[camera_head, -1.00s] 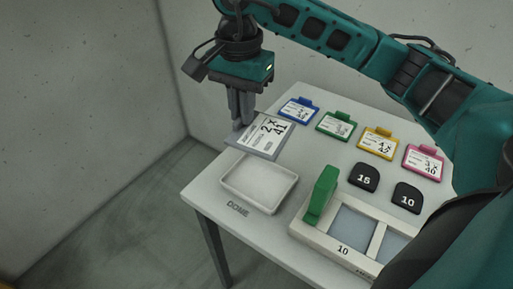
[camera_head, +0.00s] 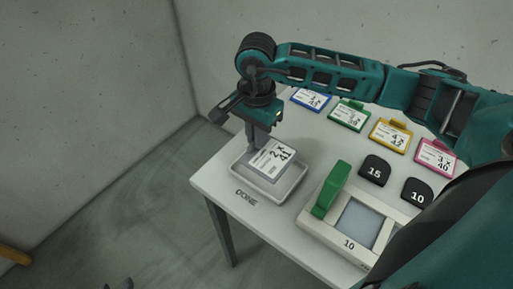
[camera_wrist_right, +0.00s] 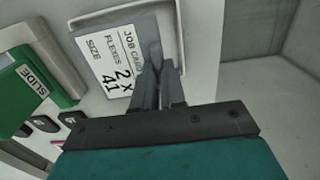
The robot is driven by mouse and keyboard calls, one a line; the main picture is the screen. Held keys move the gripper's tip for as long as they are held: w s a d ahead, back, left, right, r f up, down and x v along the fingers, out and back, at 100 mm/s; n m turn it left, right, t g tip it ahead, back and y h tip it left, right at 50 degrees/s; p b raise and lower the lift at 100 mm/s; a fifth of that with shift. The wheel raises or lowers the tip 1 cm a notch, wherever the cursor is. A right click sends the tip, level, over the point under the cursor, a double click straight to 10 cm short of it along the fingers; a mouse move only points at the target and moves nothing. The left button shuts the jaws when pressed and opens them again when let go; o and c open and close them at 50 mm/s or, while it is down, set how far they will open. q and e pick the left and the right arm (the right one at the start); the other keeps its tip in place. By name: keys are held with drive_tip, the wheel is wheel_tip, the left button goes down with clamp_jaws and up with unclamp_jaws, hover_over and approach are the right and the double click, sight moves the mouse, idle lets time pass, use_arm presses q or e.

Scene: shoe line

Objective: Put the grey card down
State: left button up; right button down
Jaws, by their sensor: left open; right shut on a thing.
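The grey card (camera_head: 268,160), with a white label reading 2 x 41, is over the shallow white tray (camera_head: 286,195) marked DONE at the table's front left corner. My right gripper (camera_head: 257,146) is shut on the card's edge, pointing down. My left gripper (camera_head: 120,284) barely shows at the bottom edge, away from the table, open.
Black blocks marked 15 (camera_head: 374,171) and 10 (camera_head: 417,192) lie near a fixture (camera_head: 342,243) with a green handle (camera_head: 330,190), right of the tray.

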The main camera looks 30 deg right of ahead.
drive_tip(key=shift+f, duration=2.55)
drive_tip(key=c, duration=1.2)
unclamp_jaws()
wheel_tip(320, 180, up, 12)
drive_tip(key=shift+r, duration=0.1)
